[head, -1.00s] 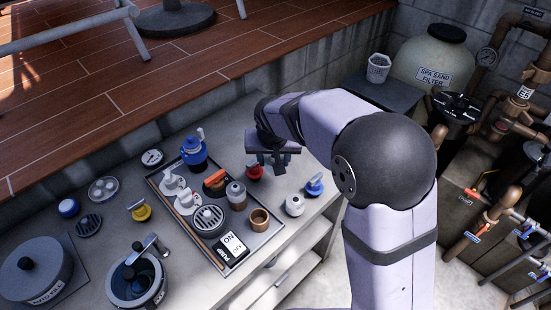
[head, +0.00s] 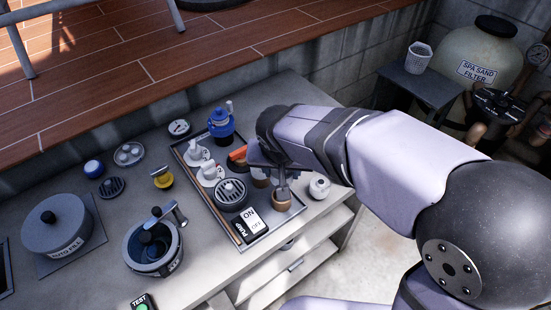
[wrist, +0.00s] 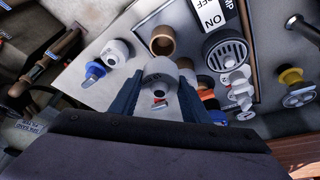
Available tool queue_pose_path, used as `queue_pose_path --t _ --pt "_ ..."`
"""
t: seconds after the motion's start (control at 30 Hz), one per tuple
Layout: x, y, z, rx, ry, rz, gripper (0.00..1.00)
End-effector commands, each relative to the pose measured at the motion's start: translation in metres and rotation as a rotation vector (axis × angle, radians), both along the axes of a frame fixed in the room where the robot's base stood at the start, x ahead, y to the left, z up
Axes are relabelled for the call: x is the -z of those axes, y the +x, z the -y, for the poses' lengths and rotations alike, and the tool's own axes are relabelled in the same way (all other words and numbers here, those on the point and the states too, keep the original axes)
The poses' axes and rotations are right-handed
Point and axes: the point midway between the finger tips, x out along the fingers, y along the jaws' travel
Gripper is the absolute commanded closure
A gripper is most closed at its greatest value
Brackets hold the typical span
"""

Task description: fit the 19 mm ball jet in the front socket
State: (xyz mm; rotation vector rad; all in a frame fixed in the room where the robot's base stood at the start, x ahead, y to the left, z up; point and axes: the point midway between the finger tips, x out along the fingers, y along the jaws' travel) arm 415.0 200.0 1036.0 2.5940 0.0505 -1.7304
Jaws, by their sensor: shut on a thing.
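My gripper (head: 282,188) is over the front right of the tray and hides part of what lies below it. In the wrist view, my gripper (wrist: 158,84) is shut on a pale grey, round ball jet (wrist: 159,70) with a hole in its face. The brown front socket (wrist: 162,40) shows empty just beyond the held jet. In the head view this brown socket (head: 281,204) is right below my fingers, partly covered by them. I cannot tell the height gap between jet and socket.
The tray (head: 236,240) also holds a round grille (head: 230,193), pale dials and a pump switch (head: 250,226). A loose pale fitting (head: 319,187) stands right of the tray; a blue-handled one (wrist: 95,70) is beside it. A blue-topped fitting (head: 221,123) stands at the back.

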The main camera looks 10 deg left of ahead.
Motion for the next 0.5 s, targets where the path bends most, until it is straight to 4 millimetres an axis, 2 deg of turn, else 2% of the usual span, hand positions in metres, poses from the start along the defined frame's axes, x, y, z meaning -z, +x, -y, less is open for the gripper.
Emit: queue_pose_path --t 0.5 --pt "0.0063 0.0 0.0004 0.039 -0.001 0.0 0.79"
